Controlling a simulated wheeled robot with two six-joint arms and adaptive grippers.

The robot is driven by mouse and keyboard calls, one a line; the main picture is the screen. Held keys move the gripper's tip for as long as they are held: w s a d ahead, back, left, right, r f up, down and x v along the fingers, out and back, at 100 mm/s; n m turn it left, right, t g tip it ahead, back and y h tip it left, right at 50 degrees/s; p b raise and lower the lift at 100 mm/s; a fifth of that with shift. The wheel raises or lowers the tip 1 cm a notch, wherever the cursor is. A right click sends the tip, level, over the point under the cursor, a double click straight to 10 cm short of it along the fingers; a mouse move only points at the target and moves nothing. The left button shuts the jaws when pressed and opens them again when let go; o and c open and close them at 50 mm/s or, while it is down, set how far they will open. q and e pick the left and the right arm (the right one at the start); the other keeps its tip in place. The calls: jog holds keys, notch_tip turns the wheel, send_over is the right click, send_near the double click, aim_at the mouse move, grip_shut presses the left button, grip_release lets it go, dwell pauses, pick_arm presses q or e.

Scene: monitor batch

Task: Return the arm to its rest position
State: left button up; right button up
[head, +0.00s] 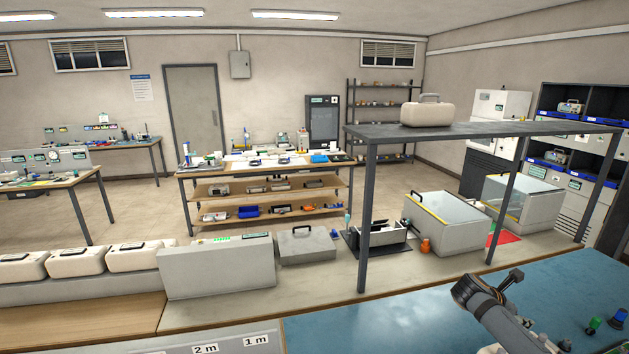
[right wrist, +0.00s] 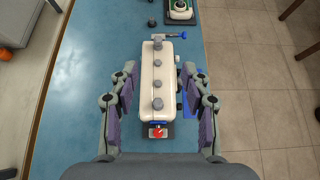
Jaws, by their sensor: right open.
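My right gripper (right wrist: 165,78) is open, with its two fingers spread wide in the right wrist view. It appears empty. Below, between the fingers in the picture, lies a long white device (right wrist: 158,85) with grey knobs along its top and a red knob at its near end. I see no finger closed on it. In the head view, part of my right arm reaches in from the lower right over the blue bench top (head: 400,320). My left arm and gripper do not show.
A grey-topped raised shelf (head: 450,131) on posts stands behind the bench and bears a beige case (head: 427,112). Small green and blue knobbed parts (head: 617,319) are at the bench's right. In the wrist view, a green-and-white device (right wrist: 180,10) lies farther along the blue surface.

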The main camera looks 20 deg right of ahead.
jog(key=s+d+f+m+t, duration=0.2)
jog(key=s+d+f+m, duration=0.6)
jog(key=d+f, duration=0.6)
jog(key=s+d+f+m+t+y, duration=0.1)
jog(key=s+d+f+m, duration=0.1)
jog(key=s+f, duration=0.35)
jog(key=s+d+f+m+y, duration=0.1)
jog(key=s+d+f+m, duration=0.15)
jog(key=s, duration=0.65)
jog(key=s+a+f+m+y, duration=0.15)
jog(key=s+a+f, duration=0.25)
jog(key=a+f, duration=0.9)
jog(key=s+a+f+m+y, duration=0.1)
jog(key=s+a+f+y, duration=0.2)
jog(key=a+f, duration=1)
jog(key=s+a+f+m+y, duration=0.1)
jog(key=a+f+y, duration=0.1)
jog(key=a, duration=1.4)
jog(key=s+a+f+m+y, duration=0.1)
jog(key=a+f+y, duration=0.15)
jog(key=a, duration=1.35)
pick_arm(q)
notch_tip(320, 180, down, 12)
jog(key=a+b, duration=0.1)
jog(key=b, duration=1.1)
pick_arm(e)
notch_tip(320, 180, down, 12)
jog(key=shift+s+d+n+g, duration=0.25)
jog(key=shift+n+g, duration=0.05)
jog(key=shift+g, duration=0.1)
